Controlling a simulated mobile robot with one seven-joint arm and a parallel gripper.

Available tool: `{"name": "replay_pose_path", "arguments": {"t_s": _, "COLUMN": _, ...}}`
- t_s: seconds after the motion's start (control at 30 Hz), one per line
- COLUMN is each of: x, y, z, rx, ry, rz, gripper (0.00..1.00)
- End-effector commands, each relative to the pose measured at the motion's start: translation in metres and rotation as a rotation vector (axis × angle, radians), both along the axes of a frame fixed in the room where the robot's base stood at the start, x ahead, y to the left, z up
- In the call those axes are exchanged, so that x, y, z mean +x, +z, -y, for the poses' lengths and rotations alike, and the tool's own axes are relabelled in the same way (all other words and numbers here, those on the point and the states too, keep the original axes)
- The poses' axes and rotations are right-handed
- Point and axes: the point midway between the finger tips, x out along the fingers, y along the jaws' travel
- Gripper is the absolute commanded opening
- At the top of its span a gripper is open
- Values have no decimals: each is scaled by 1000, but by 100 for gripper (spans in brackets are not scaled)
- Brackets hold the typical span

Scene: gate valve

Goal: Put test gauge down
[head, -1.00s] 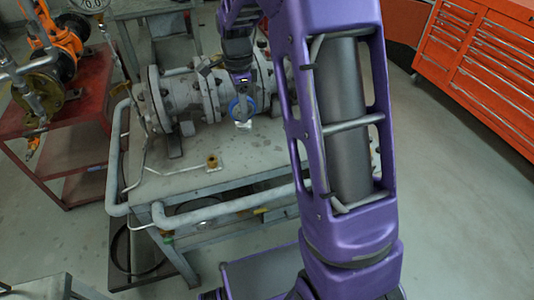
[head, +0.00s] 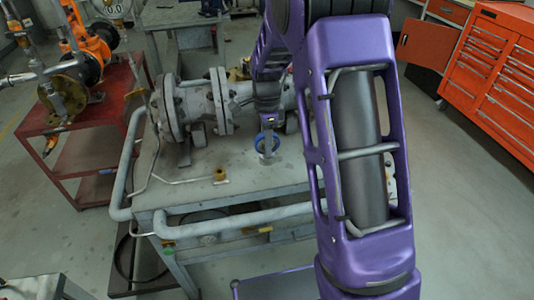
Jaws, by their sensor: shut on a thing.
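The test gauge (head: 260,147), with a blue round rim, is in the middle of the head view. My gripper (head: 269,127) is above it, pointing down, and is shut on it. The gauge is over the front part of the grey bench top (head: 185,191), in front of the grey flanged valve body (head: 206,106). I cannot tell whether its lower end touches the bench. My arm hides the right part of the bench and valve.
A small brass fitting (head: 220,174) with a thin pipe lies on the bench, left of the gauge. A thick grey rail (head: 225,223) runs along the bench's front. A red stand (head: 75,125) is at left, an orange tool cabinet (head: 490,85) at right.

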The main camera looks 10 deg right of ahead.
Motion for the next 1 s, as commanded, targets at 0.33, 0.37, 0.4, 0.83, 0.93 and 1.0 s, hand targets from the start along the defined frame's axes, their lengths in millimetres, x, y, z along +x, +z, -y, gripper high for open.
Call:
{"name": "replay_pose_path", "arguments": {"t_s": 0.33, "x": 0, "y": -33, "z": 0, "rx": 0, "ry": 0, "rz": 1, "gripper": 0}}
{"name": "replay_pose_path", "arguments": {"t_s": 0.37, "x": 0, "y": -33, "z": 0, "rx": 0, "ry": 0, "rz": 1, "gripper": 0}}
{"name": "replay_pose_path", "arguments": {"t_s": 0.4, "x": 0, "y": -33, "z": 0, "rx": 0, "ry": 0, "rz": 1, "gripper": 0}}
{"name": "replay_pose_path", "arguments": {"t_s": 0.83, "x": 0, "y": -37, "z": 0, "rx": 0, "ry": 0, "rz": 0, "gripper": 65}}
{"name": "replay_pose_path", "arguments": {"t_s": 0.93, "x": 0, "y": -37, "z": 0, "rx": 0, "ry": 0, "rz": -1, "gripper": 65}}
{"name": "replay_pose_path", "arguments": {"t_s": 1.0, "x": 0, "y": -36, "z": 0, "rx": 0, "ry": 0, "rz": -1, "gripper": 65}}
